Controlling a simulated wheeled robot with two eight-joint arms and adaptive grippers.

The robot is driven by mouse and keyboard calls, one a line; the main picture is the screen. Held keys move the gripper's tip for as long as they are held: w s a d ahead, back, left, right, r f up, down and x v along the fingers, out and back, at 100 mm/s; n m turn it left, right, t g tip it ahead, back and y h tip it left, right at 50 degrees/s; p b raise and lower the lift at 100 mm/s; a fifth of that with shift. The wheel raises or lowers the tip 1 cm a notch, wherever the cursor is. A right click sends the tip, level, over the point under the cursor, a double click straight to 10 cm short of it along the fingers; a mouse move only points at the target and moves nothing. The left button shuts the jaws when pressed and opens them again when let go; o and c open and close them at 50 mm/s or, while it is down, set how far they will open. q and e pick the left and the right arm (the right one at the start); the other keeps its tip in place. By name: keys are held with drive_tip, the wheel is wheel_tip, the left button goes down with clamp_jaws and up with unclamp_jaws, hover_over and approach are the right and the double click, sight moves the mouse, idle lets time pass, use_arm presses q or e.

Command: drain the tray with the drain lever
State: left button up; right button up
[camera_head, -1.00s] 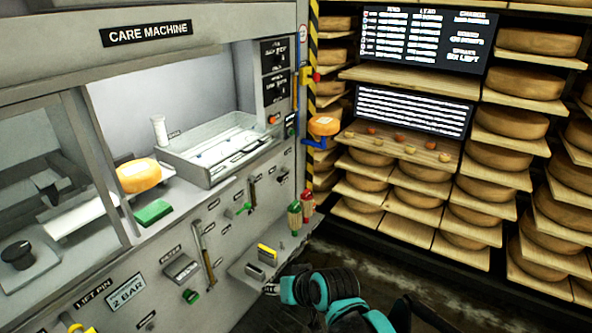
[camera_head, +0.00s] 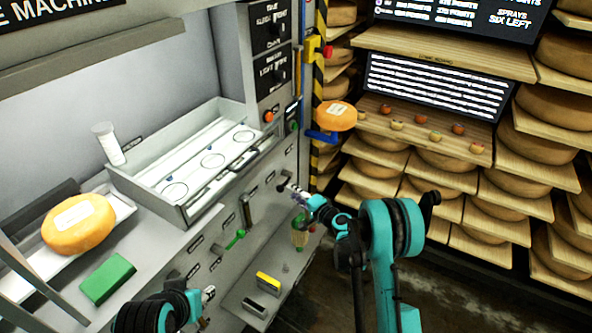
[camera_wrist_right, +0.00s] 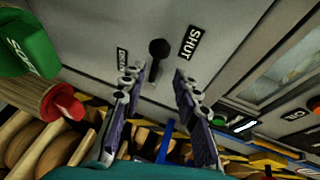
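The drain lever is a short black-knobbed lever (camera_wrist_right: 157,50) on the grey panel, between a SHUT label and a second label that seems to read DRAIN. In the head view it is a small dark shape (camera_head: 283,177) below the tray. The tray (camera_head: 190,214) is a pale metal box with circular marks inside. My right gripper (camera_head: 299,192) is at the panel by the lever. In the right wrist view its fingers (camera_wrist_right: 157,92) are apart, one on each side of the lever, with nothing clamped. My left gripper (camera_head: 208,294) is low at the panel's front; its fingers are too small to read.
A green lever (camera_head: 236,238) sticks out left of my right gripper. Bottles (camera_head: 299,235) stand on a low shelf below it. Cheese racks (camera_head: 480,200) fill the right.

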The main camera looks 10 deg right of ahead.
sight(284, 184)
drive_tip(key=b+x, duration=0.1)
drive_tip(key=x, duration=0.3)
drive_tip(key=d+b+x, duration=0.1)
drive_tip(key=x, duration=0.3)
drive_tip(key=shift+w+a+f, duration=0.15)
drive_tip(key=shift+w+f, duration=0.1)
drive_tip(key=shift+w, duration=0.2)
use_arm(q)
drive_tip(key=shift+w+d+f, duration=0.1)
drive_tip(key=shift+w+f, duration=0.1)
drive_tip(key=shift+f, duration=0.4)
drive_tip(key=shift+w+f, duration=0.2)
drive_tip(key=shift+f, duration=0.35)
use_arm(e)
clamp_jaws()
